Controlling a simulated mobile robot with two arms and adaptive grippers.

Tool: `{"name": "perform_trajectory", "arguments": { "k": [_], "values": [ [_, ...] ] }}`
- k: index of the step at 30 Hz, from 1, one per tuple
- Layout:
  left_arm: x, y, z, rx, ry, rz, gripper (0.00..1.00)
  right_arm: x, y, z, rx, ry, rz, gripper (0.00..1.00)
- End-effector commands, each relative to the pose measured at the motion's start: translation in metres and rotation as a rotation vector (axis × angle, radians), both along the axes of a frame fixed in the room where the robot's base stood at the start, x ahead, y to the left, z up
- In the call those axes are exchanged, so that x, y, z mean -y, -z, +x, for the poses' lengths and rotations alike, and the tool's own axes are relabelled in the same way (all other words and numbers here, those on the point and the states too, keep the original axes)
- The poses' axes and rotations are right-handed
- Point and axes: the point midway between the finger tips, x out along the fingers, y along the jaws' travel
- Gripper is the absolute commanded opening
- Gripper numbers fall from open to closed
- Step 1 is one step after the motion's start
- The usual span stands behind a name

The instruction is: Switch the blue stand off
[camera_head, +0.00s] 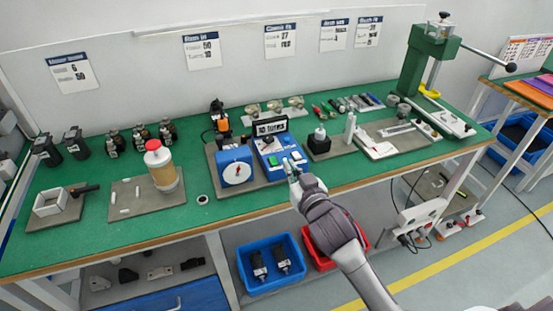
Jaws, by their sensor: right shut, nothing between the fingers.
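The blue stand (262,147) sits on the green bench near its middle, with a dark sign-like panel (270,127) reading something like "TOTAL" at its back. A small green and a pale patch show on its sloped front; I cannot make out the switch or its state. My right gripper (289,165) is shut and empty at the stand's front right corner. Its fingertips overlap the corner in the picture, and I cannot tell whether they touch. My left gripper is not in view.
A blue box with a white dial (235,168) stands close left of the stand. A black device (318,143) on a grey plate is close to the right. A green press (428,60) stands at the far right. Blue (270,286) and red bins are below the bench.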

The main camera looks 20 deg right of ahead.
Motion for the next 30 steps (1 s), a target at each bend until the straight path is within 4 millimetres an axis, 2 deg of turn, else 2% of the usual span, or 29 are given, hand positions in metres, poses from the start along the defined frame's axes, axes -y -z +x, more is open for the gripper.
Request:
{"name": "perform_trajectory", "arguments": {
  "k": [5,17,18,22,30],
  "values": [
    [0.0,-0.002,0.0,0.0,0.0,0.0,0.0,-0.001,0.001,0.018,0.001,-0.001,0.0,0.0],
    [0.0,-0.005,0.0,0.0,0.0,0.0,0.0,-0.004,0.011,0.101,0.001,0.0,-0.001,0.0],
    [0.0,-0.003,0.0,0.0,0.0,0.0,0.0,-0.004,0.022,0.101,-0.006,0.0,0.001,0.0],
    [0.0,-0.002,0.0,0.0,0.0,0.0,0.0,-0.004,0.04,0.102,-0.003,-0.001,0.001,0.0],
    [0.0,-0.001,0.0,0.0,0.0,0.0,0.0,-0.004,0.053,0.103,-0.001,0.0,0.0,0.0]
  ]
}}
